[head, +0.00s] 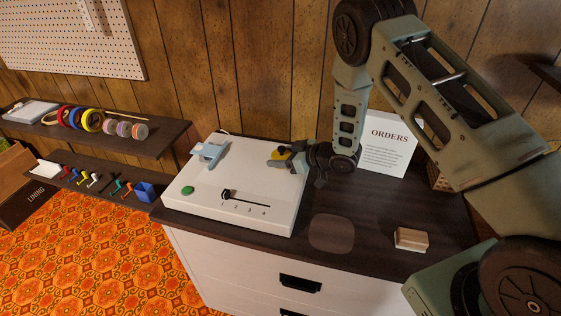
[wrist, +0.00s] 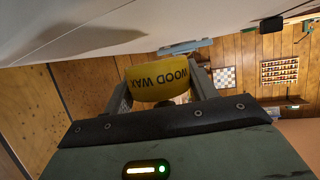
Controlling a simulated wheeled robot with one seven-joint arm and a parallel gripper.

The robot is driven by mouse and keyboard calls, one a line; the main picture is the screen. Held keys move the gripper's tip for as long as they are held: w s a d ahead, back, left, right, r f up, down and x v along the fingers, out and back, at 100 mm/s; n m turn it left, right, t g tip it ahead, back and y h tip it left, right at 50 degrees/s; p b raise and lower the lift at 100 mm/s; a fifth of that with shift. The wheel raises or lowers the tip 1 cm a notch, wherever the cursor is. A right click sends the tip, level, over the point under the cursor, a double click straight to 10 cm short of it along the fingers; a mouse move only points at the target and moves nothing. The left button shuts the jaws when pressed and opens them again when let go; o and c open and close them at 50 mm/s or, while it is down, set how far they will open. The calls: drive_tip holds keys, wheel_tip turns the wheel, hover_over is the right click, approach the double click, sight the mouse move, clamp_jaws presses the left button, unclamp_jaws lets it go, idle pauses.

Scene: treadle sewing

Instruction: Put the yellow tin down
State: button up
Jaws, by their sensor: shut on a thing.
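The yellow tin (head: 282,154) is between the fingers of my gripper (head: 287,157), at the back right of a white panel (head: 255,178) in the head view. In the wrist view the tin (wrist: 160,82) shows its "WOOD WAX" lettering, and my gripper (wrist: 162,86) is shut on it from both sides. A pale surface fills the top of the wrist view close to the tin. I cannot tell whether the tin touches the panel. The fingers partly hide the tin in the head view.
The panel carries a green button (head: 188,190), a slider (head: 229,194) marked with numbers, and a grey-blue tool (head: 209,154). On the dark cabinet top (head: 373,213) are a rounded brownish patch (head: 332,232), a wooden block (head: 411,239) and an ORDERS sign (head: 388,145).

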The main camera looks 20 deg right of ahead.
drive_tip(key=shift+f, duration=1.25)
drive_tip(key=shift+f, duration=0.2)
drive_tip(key=o, duration=1)
drive_tip(key=shift+o, duration=0.2)
drive_tip(key=shift+r, duration=0.15)
